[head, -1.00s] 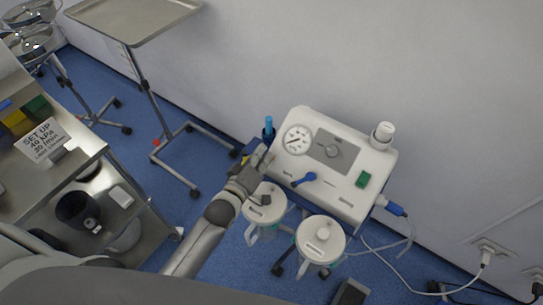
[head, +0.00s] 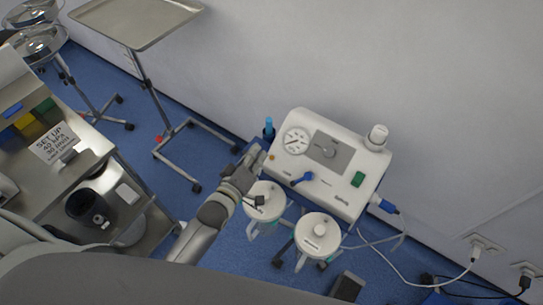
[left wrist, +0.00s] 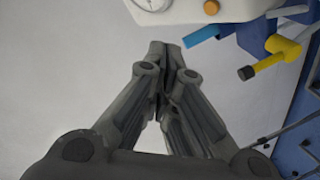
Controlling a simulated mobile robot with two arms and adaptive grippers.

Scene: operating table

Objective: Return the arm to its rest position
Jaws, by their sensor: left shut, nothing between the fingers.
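My left arm comes up from the bottom of the head view, and its gripper (head: 257,152) is beside the left edge of the white suction unit (head: 348,182). The gripper is shut and empty. In the left wrist view its two fingertips (left wrist: 168,47) meet, with nothing between them. The lower edge of the white unit (left wrist: 190,10), with an orange knob (left wrist: 211,7), lies beyond the tips. No contact between gripper and unit can be made out. My right gripper is in neither view.
Two lidded jars (head: 320,230) hang in front of the unit. A steel cart (head: 22,176) with a printed sign (head: 52,143) stands left, and a tray stand (head: 140,20) at the back. Blue and yellow fittings (left wrist: 275,60) are right of the fingers. Cables run at right.

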